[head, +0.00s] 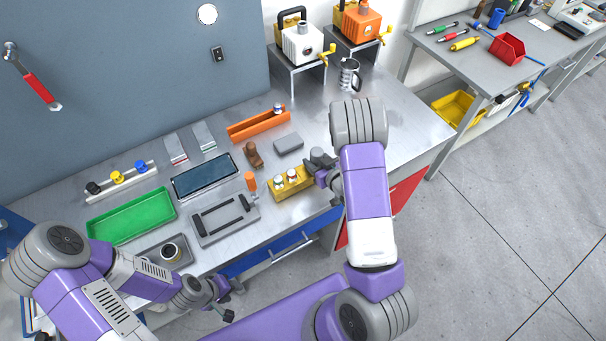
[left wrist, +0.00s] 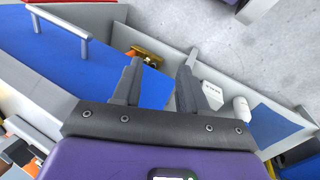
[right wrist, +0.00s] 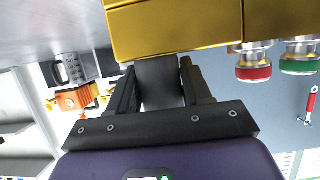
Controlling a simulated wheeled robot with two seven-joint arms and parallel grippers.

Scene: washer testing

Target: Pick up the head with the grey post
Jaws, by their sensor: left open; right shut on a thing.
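A yellow block (head: 276,195) sits on the bench near its front edge, and it fills the top of the right wrist view (right wrist: 180,30). Two metal-collared heads, one with a red ring (right wrist: 253,72) and one with a green ring (right wrist: 299,66), stand on it. My right gripper (head: 314,168) is at the block's right end. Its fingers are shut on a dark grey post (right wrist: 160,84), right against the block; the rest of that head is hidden. My left gripper (left wrist: 157,72) is open and empty, in front of the bench edge.
A grey fixture plate (head: 222,228), a brown piece (head: 253,154), a grey box (head: 288,143) and an orange channel (head: 257,127) lie close by. A green tray (head: 131,215) is further left. The bench at right is fairly clear.

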